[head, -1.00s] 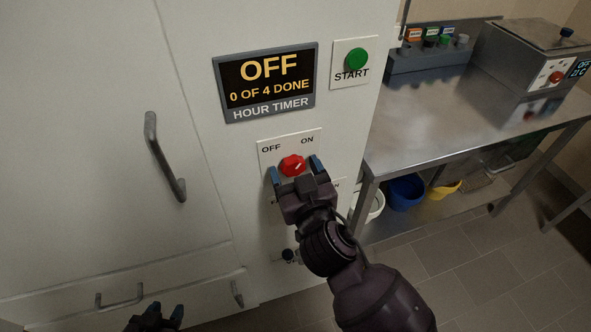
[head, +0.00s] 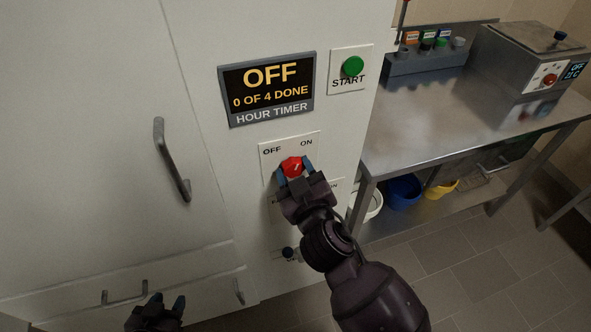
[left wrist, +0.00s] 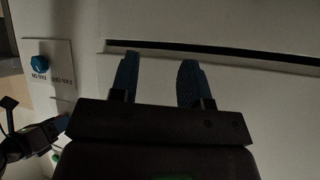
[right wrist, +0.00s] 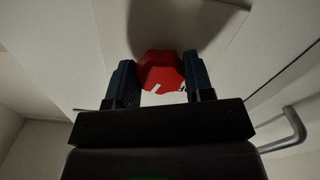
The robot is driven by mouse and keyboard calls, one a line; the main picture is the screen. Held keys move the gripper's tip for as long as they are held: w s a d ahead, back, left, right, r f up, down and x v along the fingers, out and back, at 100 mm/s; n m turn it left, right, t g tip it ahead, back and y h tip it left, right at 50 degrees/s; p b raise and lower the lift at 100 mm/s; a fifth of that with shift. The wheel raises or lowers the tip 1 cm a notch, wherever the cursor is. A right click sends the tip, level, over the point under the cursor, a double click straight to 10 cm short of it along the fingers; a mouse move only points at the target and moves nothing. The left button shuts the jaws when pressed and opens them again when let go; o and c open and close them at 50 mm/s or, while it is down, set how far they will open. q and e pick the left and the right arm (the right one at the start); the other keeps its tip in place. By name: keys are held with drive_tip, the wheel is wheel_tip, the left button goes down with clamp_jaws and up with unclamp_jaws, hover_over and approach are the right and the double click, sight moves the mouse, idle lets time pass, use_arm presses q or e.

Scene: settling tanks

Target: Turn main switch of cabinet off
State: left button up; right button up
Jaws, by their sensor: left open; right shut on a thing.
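The main switch is a red knob (head: 292,167) on a white plate (head: 270,164) marked OFF at left and ON at right. Its white mark points up and right, toward ON. My right gripper (head: 294,170) is shut on the red knob, one finger on each side. In the right wrist view the red knob (right wrist: 160,70) sits between the fingers. My left gripper (head: 167,303) is open and empty, low in front of the cabinet (head: 200,190). In the left wrist view its fingers (left wrist: 158,80) are apart with nothing between them.
A display (head: 267,88) above the switch reads OFF, 0 OF 4 DONE, HOUR TIMER. A green START button (head: 353,66) is to its right. A door handle (head: 171,160) sticks out at left. A steel table (head: 440,135) stands at right.

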drive_tip(key=shift+r+n+p, duration=0.2)
drive_tip(key=shift+n+p, duration=0.3)
drive_tip(key=shift+n, duration=0.5)
drive_tip(key=n+p, duration=0.1)
drive_tip(key=n, duration=0.1)
drive_tip(key=shift+d+n, duration=0.1)
drive_tip(key=shift+n, duration=0.3)
drive_tip(key=shift+n+p, duration=0.65)
drive_tip(key=shift+n, duration=1.35)
use_arm(q)
drive_tip(key=shift+s+a+r+p, duration=0.15)
drive_tip(key=shift+r+p, duration=0.4)
drive_tip(key=shift+r, duration=1.65)
use_arm(e)
drive_tip(key=shift+n, duration=0.9)
drive_tip(key=o, duration=0.9)
use_arm(q)
drive_tip(key=shift+s, duration=0.15)
